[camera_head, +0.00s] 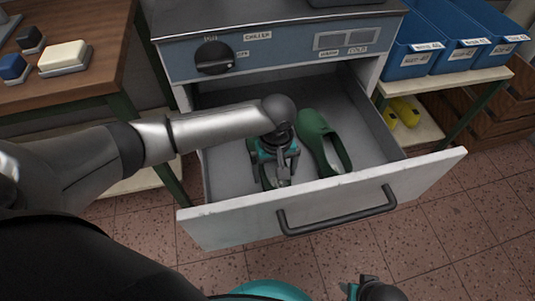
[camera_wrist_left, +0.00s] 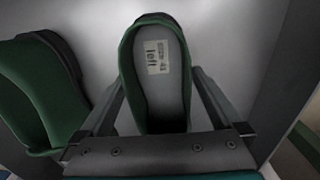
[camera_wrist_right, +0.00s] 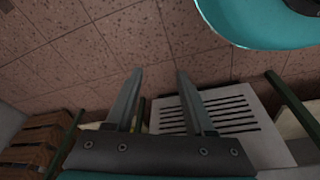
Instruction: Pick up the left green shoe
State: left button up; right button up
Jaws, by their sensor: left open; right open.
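The left green shoe (camera_wrist_left: 158,100), with a printed label reading "left" inside, lies in the open drawer (camera_head: 222,178). In the head view my left gripper and arm hide most of it. My left gripper (camera_head: 279,172) is down in the drawer over this shoe. In the left wrist view its open fingers stand on either side of the shoe; I cannot tell whether they touch it. The other green shoe (camera_head: 323,143) lies just to the right in the head view and also shows at the left wrist view's left edge (camera_wrist_left: 40,95). My right gripper (camera_wrist_right: 158,75) is open and empty.
The drawer's front panel with a dark handle (camera_head: 338,212) and its side walls surround the shoes. Blue bins (camera_head: 440,45) and yellow shoes (camera_head: 404,112) stand on a rack at right. The tiled floor is clear in front.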

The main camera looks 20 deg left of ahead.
pick_arm(q)
jog(key=shift+f+b, duration=0.3)
jog(key=shift+f, duration=0.45)
pick_arm(e)
jog(key=shift+w+r, duration=0.55)
jog(key=shift+r, duration=0.3)
pick_arm(q)
jog(key=c, duration=1.6)
pick_arm(e)
jog(key=shift+a, duration=0.1)
